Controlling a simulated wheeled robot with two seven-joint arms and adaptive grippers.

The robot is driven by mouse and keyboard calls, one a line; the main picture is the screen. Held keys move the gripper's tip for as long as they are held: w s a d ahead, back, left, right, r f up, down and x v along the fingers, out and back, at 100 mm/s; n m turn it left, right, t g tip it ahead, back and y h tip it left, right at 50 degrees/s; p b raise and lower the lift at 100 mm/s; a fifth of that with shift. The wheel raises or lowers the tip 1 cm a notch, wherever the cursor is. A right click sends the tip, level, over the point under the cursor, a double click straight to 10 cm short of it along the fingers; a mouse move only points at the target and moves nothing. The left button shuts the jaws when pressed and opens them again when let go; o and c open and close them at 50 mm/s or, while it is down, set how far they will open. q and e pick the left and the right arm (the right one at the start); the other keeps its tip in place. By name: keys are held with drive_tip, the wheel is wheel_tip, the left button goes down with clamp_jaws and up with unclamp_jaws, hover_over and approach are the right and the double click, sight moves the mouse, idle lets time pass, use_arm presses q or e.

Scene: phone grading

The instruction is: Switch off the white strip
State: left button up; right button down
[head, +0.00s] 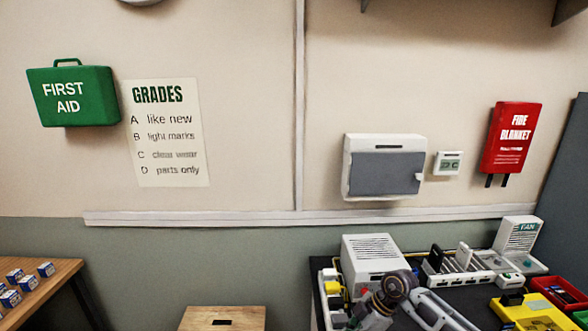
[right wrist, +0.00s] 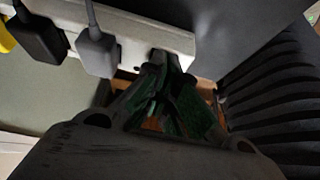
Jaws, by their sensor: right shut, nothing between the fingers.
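The white strip (right wrist: 135,30) crosses the top of the right wrist view. A black plug (right wrist: 40,38) and a grey plug (right wrist: 97,52) sit in it, and part of a yellow plug shows at the left edge. My right gripper (right wrist: 168,64) is shut and empty, its fingertips at the strip's lower edge, right of the grey plug. I cannot tell whether they touch it. The fingers hide that part of the strip, and no switch is clearly seen. In the head view, the strip (head: 326,275) shows partly at the desk's left end, beside my right arm. My left gripper is out of view.
A light grey box (head: 375,258) with vents stands close behind the strip. Black ribbing (right wrist: 270,85) fills the right of the wrist view. Another strip-like unit with plugs (head: 458,268), a fan box (head: 517,235) and a yellow tray (head: 530,315) lie farther right.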

wheel_tip(320, 180, up, 7)
drive_tip(key=p, duration=0.6)
idle(0.6)
drive_tip(key=shift+f, duration=0.1)
